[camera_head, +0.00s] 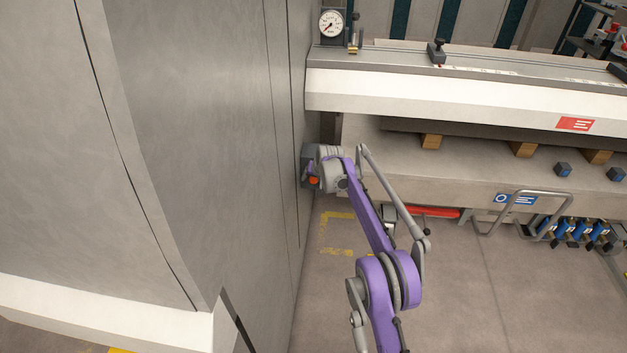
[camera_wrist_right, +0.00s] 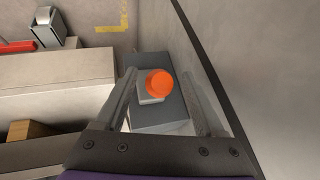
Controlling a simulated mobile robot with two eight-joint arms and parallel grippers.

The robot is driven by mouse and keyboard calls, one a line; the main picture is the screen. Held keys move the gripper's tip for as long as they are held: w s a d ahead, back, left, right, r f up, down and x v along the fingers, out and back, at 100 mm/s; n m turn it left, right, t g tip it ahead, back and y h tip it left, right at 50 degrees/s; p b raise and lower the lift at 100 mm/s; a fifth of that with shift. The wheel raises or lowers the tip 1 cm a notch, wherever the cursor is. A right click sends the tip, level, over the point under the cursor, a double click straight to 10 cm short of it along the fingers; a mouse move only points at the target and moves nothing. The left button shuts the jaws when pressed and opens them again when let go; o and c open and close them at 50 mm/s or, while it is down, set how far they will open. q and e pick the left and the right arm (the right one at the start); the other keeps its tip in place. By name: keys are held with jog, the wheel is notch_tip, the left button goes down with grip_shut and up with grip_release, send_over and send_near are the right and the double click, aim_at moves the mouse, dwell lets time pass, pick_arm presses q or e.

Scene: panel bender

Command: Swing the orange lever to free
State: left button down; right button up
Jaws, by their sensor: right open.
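The orange lever shows in the head view as a small orange knob (camera_head: 314,181) at a grey box (camera_head: 306,160) on the side of the tall cabinet. In the right wrist view its round orange end (camera_wrist_right: 160,83) sits on a pale block in front of the dark grey box (camera_wrist_right: 160,118). My right gripper (camera_head: 318,172) is at the box, its fingers partly hidden by my wrist in the head view. In the right wrist view my right gripper (camera_wrist_right: 162,95) is open, with one finger on each side of the orange end and visible gaps. My left gripper is not in view.
The tall grey cabinet (camera_head: 190,120) stands close on the left of my right arm. The bender's bed with a white front beam (camera_head: 430,95) lies to the right, with wooden blocks (camera_head: 432,141) beneath. A metal handle (camera_head: 525,212) sticks out at the right. Floor below is open.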

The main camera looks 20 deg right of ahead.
jog(key=p+v, duration=0.2)
jog(key=v, duration=0.8)
jog(key=shift+r, duration=0.2)
jog(key=shift+s, duration=0.15)
